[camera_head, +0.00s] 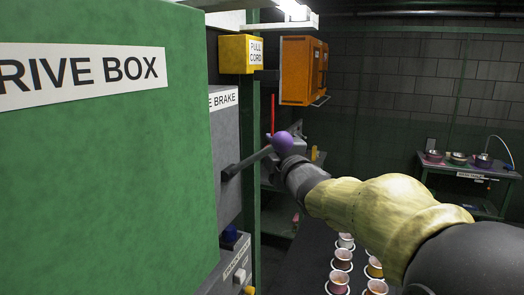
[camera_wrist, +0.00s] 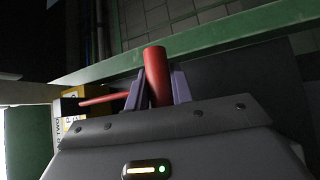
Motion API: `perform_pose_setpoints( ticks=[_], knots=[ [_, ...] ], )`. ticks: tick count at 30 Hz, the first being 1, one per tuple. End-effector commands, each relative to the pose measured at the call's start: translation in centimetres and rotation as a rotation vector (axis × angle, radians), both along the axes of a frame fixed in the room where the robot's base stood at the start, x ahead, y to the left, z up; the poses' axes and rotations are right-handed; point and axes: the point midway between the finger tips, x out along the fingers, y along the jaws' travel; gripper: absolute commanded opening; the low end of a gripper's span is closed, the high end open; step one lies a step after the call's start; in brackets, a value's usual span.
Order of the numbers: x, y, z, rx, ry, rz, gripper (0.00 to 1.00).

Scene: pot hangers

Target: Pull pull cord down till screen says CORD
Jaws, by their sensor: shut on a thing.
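In the head view, the yellow pull cord box (camera_head: 236,54) hangs high on a green post, with a "PULL CORD" label. A thin red cord (camera_head: 272,114) hangs down below and right of it, its lower end hidden behind a purple ball. In the wrist view, the purple fingers of my gripper (camera_wrist: 158,84) are shut on a thick red handle (camera_wrist: 156,68). A thinner red rod or cord (camera_wrist: 103,99) runs left from it towards a yellow box (camera_wrist: 72,105). In the head view my fingers are mostly hidden. No screen text saying CORD is legible.
A grey brake lever with a purple ball knob (camera_head: 283,143) sticks out close in front of my wrist. The green drive box (camera_head: 95,160) fills the left. An orange box (camera_head: 303,71) hangs right of the yellow one. Several cups (camera_head: 342,259) stand on a dark table below my arm.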

Motion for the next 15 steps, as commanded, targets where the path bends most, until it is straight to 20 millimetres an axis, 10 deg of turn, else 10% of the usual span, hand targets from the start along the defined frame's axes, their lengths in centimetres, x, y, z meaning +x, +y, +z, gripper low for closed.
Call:
perform_pose_setpoints(
  ticks=[12,13,15],
  knots=[
    [0.13,-0.73,-1.07,-0.005,0.011,-0.013,0.00],
    [0.14,-0.73,-1.10,-0.005,0.012,-0.013,0.25],
    [0.14,-0.74,-1.13,-0.005,0.012,-0.013,0.39]
  ],
)
